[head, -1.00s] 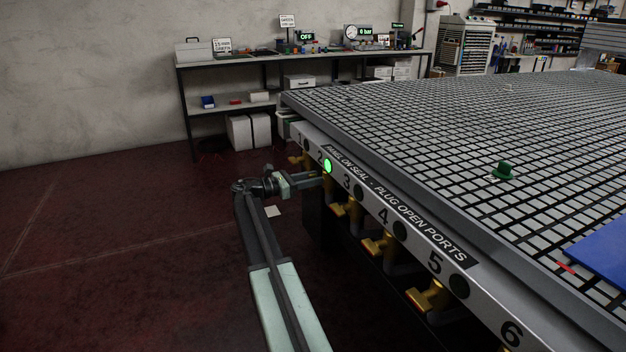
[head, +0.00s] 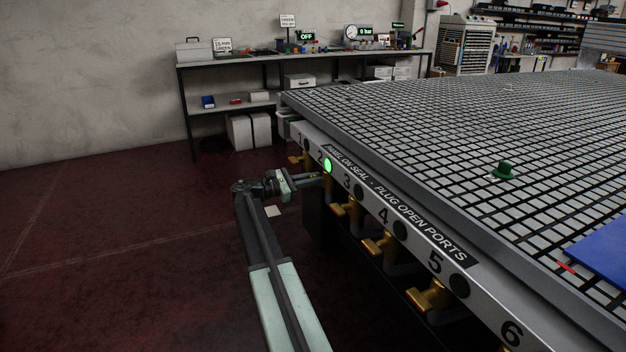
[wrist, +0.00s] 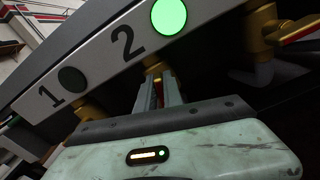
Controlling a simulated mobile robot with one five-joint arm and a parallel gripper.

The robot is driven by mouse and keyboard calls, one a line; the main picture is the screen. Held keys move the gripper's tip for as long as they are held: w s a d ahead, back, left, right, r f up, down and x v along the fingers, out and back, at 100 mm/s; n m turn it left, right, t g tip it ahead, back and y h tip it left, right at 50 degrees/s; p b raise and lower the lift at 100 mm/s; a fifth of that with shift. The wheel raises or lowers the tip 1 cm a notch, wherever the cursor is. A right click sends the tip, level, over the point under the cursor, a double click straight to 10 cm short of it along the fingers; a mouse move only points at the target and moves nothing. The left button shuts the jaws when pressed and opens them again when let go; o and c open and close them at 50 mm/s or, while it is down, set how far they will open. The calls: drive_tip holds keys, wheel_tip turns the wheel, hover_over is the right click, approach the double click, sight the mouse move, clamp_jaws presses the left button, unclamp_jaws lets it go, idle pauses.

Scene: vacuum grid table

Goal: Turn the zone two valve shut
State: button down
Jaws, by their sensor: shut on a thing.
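The zone two valve is mostly hidden by my gripper; a bit of its brass body (wrist: 155,72) shows beyond the fingers in the wrist view, under the numeral 2. The zone two lamp is lit green, in the head view (head: 327,165) and the wrist view (wrist: 169,15). My gripper (head: 318,179) reaches in below that lamp from the left. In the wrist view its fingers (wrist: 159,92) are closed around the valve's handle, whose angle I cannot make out.
Brass valves for zone three (head: 347,206), zone four (head: 379,244) and zone five (head: 430,298) stick out along the table's side. The floor at left is clear.

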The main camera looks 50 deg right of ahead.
drive_tip(key=m, duration=0.3)
drive_tip(key=shift+s+a+f+m, duration=0.2)
drive_tip(key=shift+s+m, duration=0.1)
drive_tip(key=shift+m, duration=0.1)
drive_tip(key=m, duration=0.3)
drive_tip(key=shift+s+f+m+b, duration=0.15)
drive_tip(key=shift+f+m+b, duration=0.05)
drive_tip(key=shift+m+b, duration=0.1)
drive_tip(key=m, duration=0.3)
drive_tip(key=shift+s+f+m, duration=0.1)
drive_tip(key=shift+f+m, duration=0.1)
drive_tip(key=shift+m, duration=0.1)
drive_tip(key=shift+a+f+m+b, duration=0.1)
drive_tip(key=shift+f+m+b, duration=0.1)
drive_tip(key=shift+m, duration=0.75)
drive_tip(key=shift+f+m+b, duration=0.1)
drive_tip(key=shift+m+b, duration=0.1)
drive_tip(key=shift+m, duration=0.75)
drive_tip(key=shift+s, duration=0.1)
drive_tip(key=c, duration=1.5)
unclamp_jaws()
drive_tip(key=shift+r, duration=0.1)
